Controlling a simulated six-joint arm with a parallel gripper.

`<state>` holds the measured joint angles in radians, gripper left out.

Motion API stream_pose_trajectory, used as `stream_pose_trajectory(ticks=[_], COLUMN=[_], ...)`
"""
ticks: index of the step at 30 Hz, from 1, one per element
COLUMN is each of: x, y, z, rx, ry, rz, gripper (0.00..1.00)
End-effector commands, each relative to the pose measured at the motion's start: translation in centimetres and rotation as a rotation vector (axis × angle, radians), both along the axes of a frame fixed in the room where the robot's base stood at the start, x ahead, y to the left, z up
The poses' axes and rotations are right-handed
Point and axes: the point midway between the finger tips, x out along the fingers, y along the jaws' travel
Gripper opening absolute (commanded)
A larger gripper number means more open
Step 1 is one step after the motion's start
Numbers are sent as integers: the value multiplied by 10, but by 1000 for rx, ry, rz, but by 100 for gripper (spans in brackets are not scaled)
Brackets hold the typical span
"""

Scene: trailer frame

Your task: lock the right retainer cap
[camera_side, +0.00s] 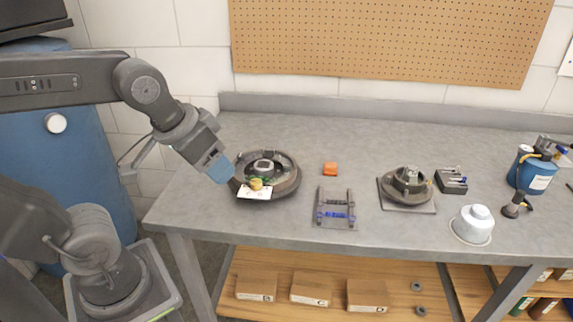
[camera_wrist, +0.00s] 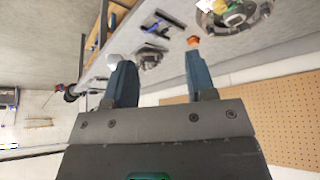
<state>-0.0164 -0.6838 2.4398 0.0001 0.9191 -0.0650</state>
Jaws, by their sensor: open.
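The trailer frame (camera_side: 335,208), a small open frame with a dark bar and a blue bar across two rails, lies on the bench in the side view. It also shows, small, in the wrist view (camera_wrist: 158,27). I cannot make out a right retainer cap or its lock state. My gripper (camera_side: 232,183) is at the left edge of the round dark tray, well left of the frame. In the wrist view its two blue fingers (camera_wrist: 157,62) are wide apart, with nothing between them.
The round dark tray (camera_side: 290,187) holds yellow and green parts, with a white card (camera_side: 254,193) at its front. An orange block (camera_side: 330,169) lies behind the frame. Right are a dark housing (camera_side: 407,184), white dome (camera_side: 473,224) and blue canister (camera_side: 532,176). The bench's back is clear.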

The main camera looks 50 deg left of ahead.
Motion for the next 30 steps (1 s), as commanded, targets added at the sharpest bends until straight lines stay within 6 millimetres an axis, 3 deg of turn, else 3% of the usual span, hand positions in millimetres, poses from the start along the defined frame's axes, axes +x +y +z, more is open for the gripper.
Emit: stream_pose_trajectory(ticks=[9, 14, 18, 24, 30], x=[108, 168, 215, 260, 275], y=[38, 68, 99, 138, 154], z=[25, 15, -7, -45, -64], rx=[-169, -243, -294, -338, -352], ry=[160, 236, 293, 351, 371], rz=[502, 789, 1041, 1330, 1454], gripper=[51, 51, 51, 51, 51])
